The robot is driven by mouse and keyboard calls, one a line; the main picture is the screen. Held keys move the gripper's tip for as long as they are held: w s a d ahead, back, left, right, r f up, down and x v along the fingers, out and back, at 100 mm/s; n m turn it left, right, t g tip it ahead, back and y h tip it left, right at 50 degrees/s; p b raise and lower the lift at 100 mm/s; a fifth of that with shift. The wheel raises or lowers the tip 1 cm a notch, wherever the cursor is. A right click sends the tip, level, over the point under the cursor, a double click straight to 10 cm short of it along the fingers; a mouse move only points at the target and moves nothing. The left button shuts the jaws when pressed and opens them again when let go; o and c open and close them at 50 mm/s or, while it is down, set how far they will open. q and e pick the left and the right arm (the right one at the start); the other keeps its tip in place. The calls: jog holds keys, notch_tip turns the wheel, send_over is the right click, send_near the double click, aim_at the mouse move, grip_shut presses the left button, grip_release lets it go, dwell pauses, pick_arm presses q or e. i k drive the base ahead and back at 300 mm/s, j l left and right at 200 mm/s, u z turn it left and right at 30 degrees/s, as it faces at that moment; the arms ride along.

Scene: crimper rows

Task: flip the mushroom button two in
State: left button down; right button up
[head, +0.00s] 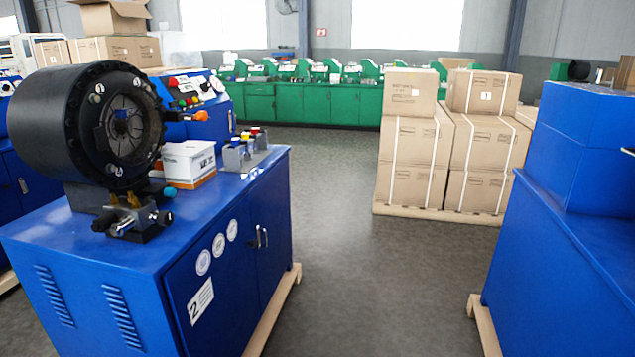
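A red mushroom-shaped knob (172,82) shows on a blue control panel (205,90) behind the head. An orange-red knob (201,116) sticks out lower, to the right of the head. Both knobs are small, and I cannot tell which is the task's button or whether either is pressed. Neither of my grippers is in view.
A white box (188,160) and a grey block with coloured tops (243,152) sit on the cabinet. Strapped cartons (412,145) stand on a pallet mid-right. Another blue cabinet (570,250) is at the right. Grey floor (350,285) lies free between the cabinets. Green machines (300,103) line the back.

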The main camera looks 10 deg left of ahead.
aim_at(173, 82)
jog(key=i+l+u, duration=0.15)
jog(key=i, duration=0.45)
jog(key=i+l+u, duration=0.15)
jog(key=i, duration=0.5)
jog(key=i+l+u, duration=0.1)
jog(key=i+l, duration=0.25)
jog(key=i, duration=0.25)
jog(key=i+l+u, duration=0.15)
jog(key=i+l, duration=0.2)
jog(key=i, duration=0.2)
jog(key=i+l+u, duration=0.15)
jog(key=i+l, duration=0.25)
jog(key=i, duration=0.2)
